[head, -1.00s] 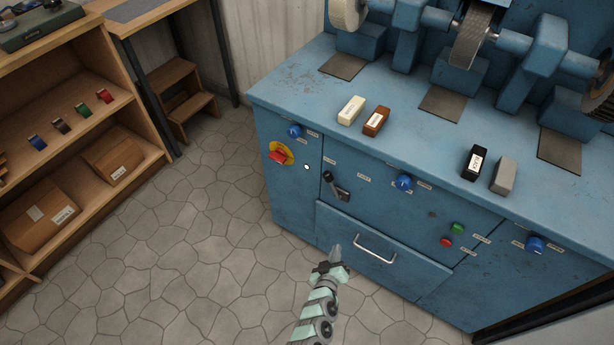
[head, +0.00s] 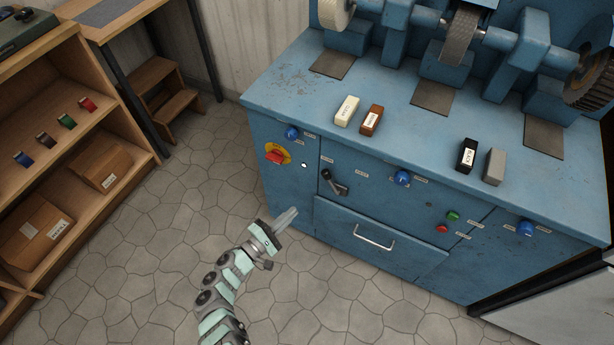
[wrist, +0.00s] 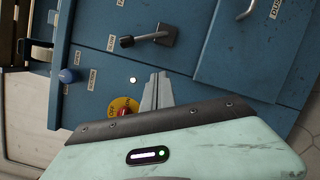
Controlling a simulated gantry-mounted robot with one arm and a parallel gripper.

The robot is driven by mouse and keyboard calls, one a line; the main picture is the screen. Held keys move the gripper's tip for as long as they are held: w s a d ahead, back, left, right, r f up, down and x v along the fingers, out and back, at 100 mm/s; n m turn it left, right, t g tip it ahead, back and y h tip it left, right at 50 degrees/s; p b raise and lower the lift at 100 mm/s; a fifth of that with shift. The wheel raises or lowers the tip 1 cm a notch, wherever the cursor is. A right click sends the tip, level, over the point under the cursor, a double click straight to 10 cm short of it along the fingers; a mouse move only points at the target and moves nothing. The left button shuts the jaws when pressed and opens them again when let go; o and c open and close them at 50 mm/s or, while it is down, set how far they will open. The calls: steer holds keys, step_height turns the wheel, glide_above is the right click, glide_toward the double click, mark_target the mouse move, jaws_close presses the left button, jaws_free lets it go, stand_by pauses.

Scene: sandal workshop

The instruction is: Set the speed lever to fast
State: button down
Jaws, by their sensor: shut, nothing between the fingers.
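The speed lever (head: 334,182) is a short lever with a dark grip on the front of the blue machine, above the drawer's left end.
The red-and-yellow switch (head: 277,155) and a blue knob (head: 292,132) are left of the lever. Another blue knob (head: 402,178) is to its right. The drawer handle (head: 374,239) sticks out below. A wooden shelf (head: 120,140) stands at left; the floor between is clear.

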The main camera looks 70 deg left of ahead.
mark_target(332, 183)
steer(key=shift+t+y, duration=0.3)
steer(key=shift+t, duration=0.4)
steer(key=s+r, duration=0.2)
steer(key=r, duration=0.1)
steer(key=s+a+r, duration=0.1)
steer(key=shift+r, duration=0.2)
steer(key=d+r+b+x, duration=0.1)
steer(key=d+x, duration=0.1)
steer(key=x, duration=1)
steer(key=shift+w+r, duration=0.25)
steer(key=shift+w, duration=0.55)
